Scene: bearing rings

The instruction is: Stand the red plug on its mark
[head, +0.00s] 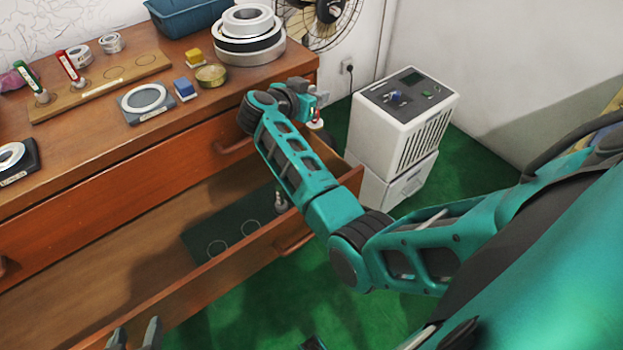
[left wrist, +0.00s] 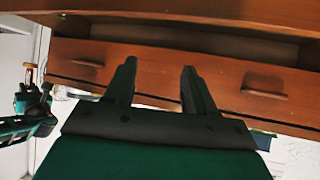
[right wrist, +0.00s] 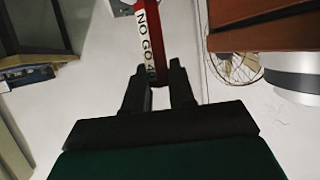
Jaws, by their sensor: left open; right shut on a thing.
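A red plug (right wrist: 150,40) with a white NO GO label is between the fingers of my right gripper (right wrist: 160,85), which is shut on its handle. In the head view only a small red part (head: 317,117) shows at the right gripper, beyond the drawer's right end. A dark green mat (head: 205,233) with ring marks lies in the open drawer. A metal-ended piece (head: 280,203) stands at its right end, its top hidden by my right arm. My left gripper (head: 133,337) is open and empty at the drawer's near edge; its fingers also show in the left wrist view (left wrist: 158,80).
Stacked rings (head: 248,40) and a blue bin (head: 185,15) stand behind. A white machine (head: 405,120) stands right of the drawer.

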